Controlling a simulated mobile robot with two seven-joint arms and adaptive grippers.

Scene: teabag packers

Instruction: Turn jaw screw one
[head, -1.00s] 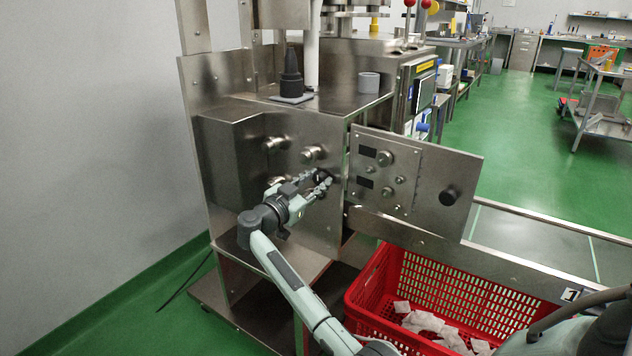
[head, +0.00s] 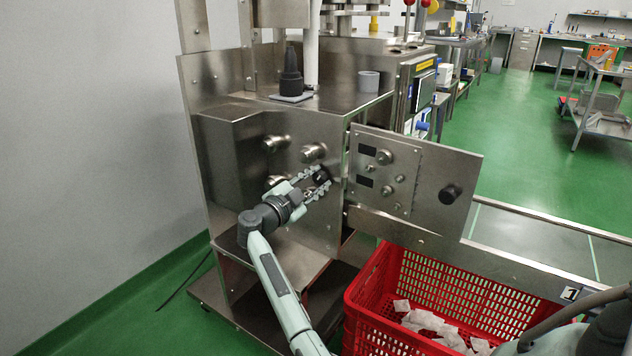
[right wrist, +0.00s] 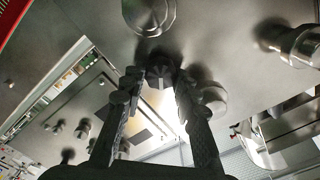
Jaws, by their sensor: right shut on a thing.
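The steel machine's front panel (head: 225,158) carries several round steel knobs, among them an upper left one (head: 276,143) and an upper right one (head: 313,153). Below the upper right knob is a small dark screw head (head: 321,178). My right gripper (head: 319,182) is at this screw head, with a finger on either side, shut on it. In the right wrist view the two dark fingers (right wrist: 158,88) flank the dark screw head (right wrist: 160,72), which is partly in shadow. Which number the screw bears cannot be read. My left gripper is not in view.
An open steel door (head: 428,180) with small knobs and a black handle stands right of the panel. A red crate (head: 365,310) holding white teabags sits below it. A black cone-shaped part (head: 290,76) and a grey cup (head: 369,82) stand on the machine top.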

